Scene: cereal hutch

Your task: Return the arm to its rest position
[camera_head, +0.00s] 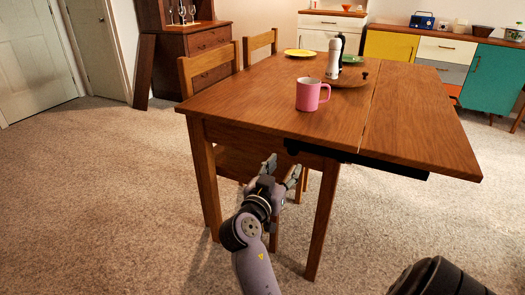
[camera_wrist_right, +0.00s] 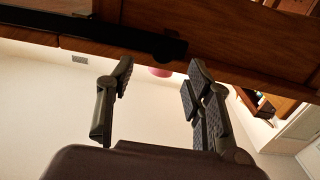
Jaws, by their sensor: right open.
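My right gripper (camera_head: 282,168) is in front of the wooden table's near edge, low beside the tabletop in the head view. It is open, with nothing between its fingers. In the right wrist view my right gripper (camera_wrist_right: 160,72) shows its fingers spread apart, with the table's edge (camera_wrist_right: 230,72) across the top. A pink patch shows between the fingertips there. My left gripper is not in view.
The wooden table (camera_head: 235,105) holds a pink mug (camera_head: 309,95), a white bottle (camera_head: 334,58), a yellow plate (camera_head: 300,53) and a round board (camera_head: 345,80). Chairs (camera_head: 205,72) stand at its left. Open carpet (camera_head: 100,190) lies left of the table.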

